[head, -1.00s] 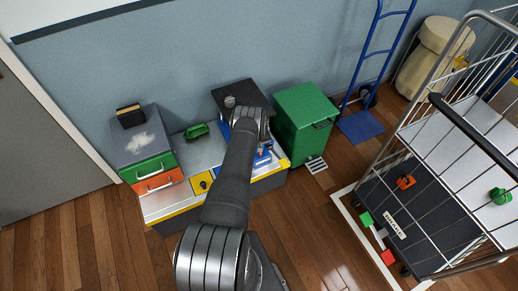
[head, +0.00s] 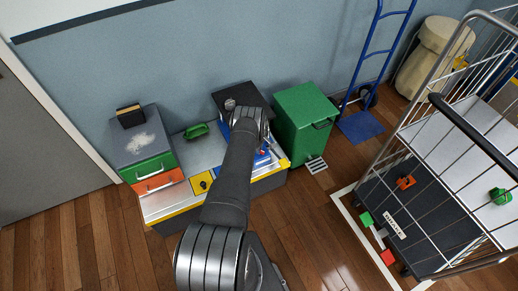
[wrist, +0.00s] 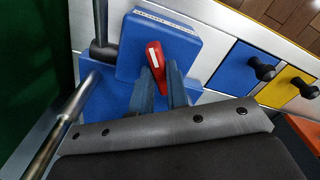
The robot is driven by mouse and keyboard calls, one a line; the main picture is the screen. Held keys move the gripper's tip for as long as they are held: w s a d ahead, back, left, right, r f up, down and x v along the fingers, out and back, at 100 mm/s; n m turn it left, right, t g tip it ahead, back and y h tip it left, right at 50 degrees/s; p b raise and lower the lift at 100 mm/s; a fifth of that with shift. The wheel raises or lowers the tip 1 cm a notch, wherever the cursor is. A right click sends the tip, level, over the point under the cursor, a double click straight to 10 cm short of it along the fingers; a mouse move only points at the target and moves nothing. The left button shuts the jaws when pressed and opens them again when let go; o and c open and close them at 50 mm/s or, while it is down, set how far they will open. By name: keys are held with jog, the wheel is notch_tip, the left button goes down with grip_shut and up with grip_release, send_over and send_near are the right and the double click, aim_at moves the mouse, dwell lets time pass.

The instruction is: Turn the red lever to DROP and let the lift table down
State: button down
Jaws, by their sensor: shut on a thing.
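The red lever (wrist: 155,60) with a white mark stands on a blue box (wrist: 172,38) in the wrist view. My gripper (wrist: 160,88) has its two blue-grey fingers on either side of the lever's lower part and is shut on it. In the head view a small red spot of the lever (head: 262,152) shows beside my wrist; my arm hides most of the box. A low silver bench with a yellow front edge (head: 172,215) carries it; I cannot tell whether this is the lift table. No DROP marking is readable.
A green bin (head: 301,122) stands right of the bench, and a green-and-orange drawer unit (head: 148,165) at its left. Blue and yellow panels with black knobs (wrist: 262,68) lie right of the lever. Metal bars (wrist: 62,125) are close on the left. A wire cage trolley (head: 425,220) stands at right.

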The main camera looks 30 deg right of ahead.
dwell(0.4)
jog(key=c, duration=1.4)
grip_release()
notch_tip(320, 180, up, 18)
jog(key=shift+f, duration=0.25)
jog(key=shift+f, duration=0.1)
notch_tip(320, 180, down, 17)
jog(key=shift+r, duration=0.1)
jog(key=shift+r, duration=0.1)
dwell(0.6)
